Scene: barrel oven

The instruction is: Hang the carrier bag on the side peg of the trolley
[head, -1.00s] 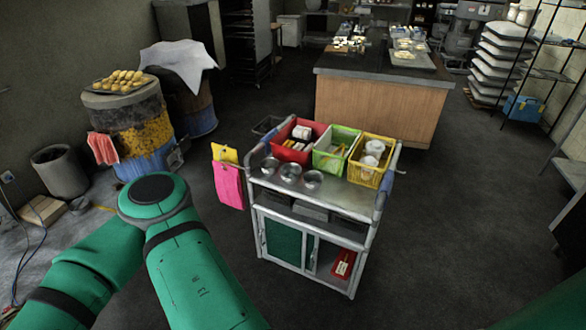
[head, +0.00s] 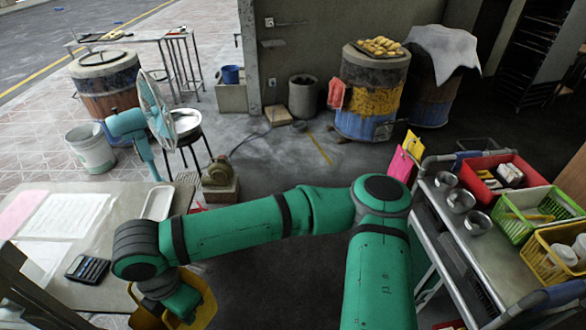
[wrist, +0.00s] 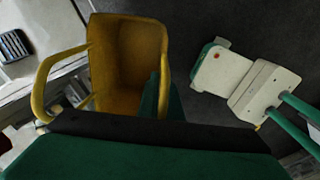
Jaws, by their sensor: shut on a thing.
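The yellow carrier bag (wrist: 130,62) fills the left middle of the wrist view, its open mouth facing the camera and a loop handle sticking out to the left. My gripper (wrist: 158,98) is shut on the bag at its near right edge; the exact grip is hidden. In the head view the bag (head: 204,300) shows at the bottom left, partly behind my arm and gripper (head: 180,300), beside the table. The trolley (head: 470,245) stands at the right, well apart from the bag. I cannot make out a free side peg on it.
Pink and yellow flat items (head: 402,160) hang at the trolley's far left corner. Red, green and yellow baskets and steel bowls (head: 460,200) stand on its top. A table (head: 110,225) with a calculator (head: 87,268) is at the left. Dark floor lies between table and trolley.

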